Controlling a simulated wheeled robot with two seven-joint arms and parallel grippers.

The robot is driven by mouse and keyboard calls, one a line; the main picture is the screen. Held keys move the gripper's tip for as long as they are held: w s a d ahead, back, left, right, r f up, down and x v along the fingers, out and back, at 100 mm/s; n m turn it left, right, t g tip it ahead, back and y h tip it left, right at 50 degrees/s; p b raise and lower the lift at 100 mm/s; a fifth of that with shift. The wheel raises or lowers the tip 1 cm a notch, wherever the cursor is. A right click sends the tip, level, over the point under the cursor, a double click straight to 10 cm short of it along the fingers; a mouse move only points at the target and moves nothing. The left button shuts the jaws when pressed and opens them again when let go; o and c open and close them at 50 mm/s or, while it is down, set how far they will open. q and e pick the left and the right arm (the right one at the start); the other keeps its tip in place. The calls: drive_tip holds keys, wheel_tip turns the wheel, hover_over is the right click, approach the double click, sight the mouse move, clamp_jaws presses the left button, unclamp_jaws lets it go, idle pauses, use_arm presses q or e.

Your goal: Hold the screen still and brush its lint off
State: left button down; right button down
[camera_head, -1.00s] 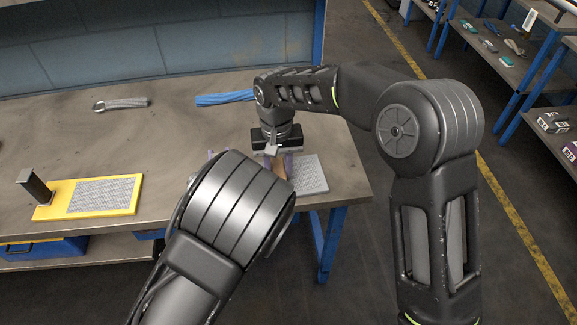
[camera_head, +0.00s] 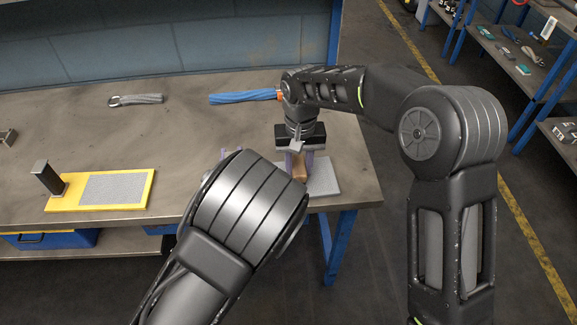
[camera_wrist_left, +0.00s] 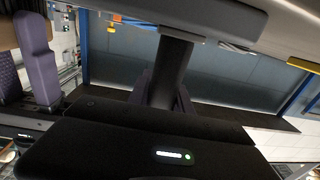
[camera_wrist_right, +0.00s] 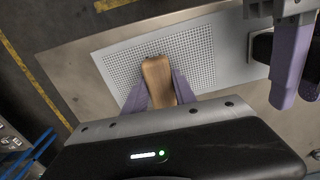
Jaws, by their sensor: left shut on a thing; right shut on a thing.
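The screen, a pale perforated plate, lies flat at the table's right front corner (camera_head: 325,180); its holes show clearly in the right wrist view (camera_wrist_right: 205,45). My right gripper (camera_wrist_right: 158,88) is shut on a wooden-handled brush (camera_wrist_right: 157,70) over the screen; the brush also shows in the head view (camera_head: 299,168). Its bristles and any lint are hidden. My left gripper (camera_wrist_left: 166,90) is shut on a dark upright handle (camera_wrist_left: 172,65) beside the perforated area. In the head view my left arm mostly hides that gripper and handle.
A yellow-edged board (camera_head: 60,204) with a grey panel and dark post (camera_head: 48,178) lies on the left. A grey bundle (camera_head: 140,99) and blue bundle (camera_head: 243,97) lie farther back. The middle of the table is clear. Shelving (camera_head: 515,60) stands at right.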

drive_tip(key=shift+w+d, duration=0.15)
drive_tip(key=shift+d, duration=2.65)
drive_tip(key=shift+s+a, duration=0.15)
drive_tip(key=shift+a, duration=2.6)
drive_tip(key=shift+s+a, duration=0.15)
drive_tip(key=shift+a, duration=2.55)
wheel_tip(320, 180, up, 2)
drive_tip(key=shift+r, duration=3.1)
use_arm(q)
drive_tip(key=c, duration=1.1)
unclamp_jaws()
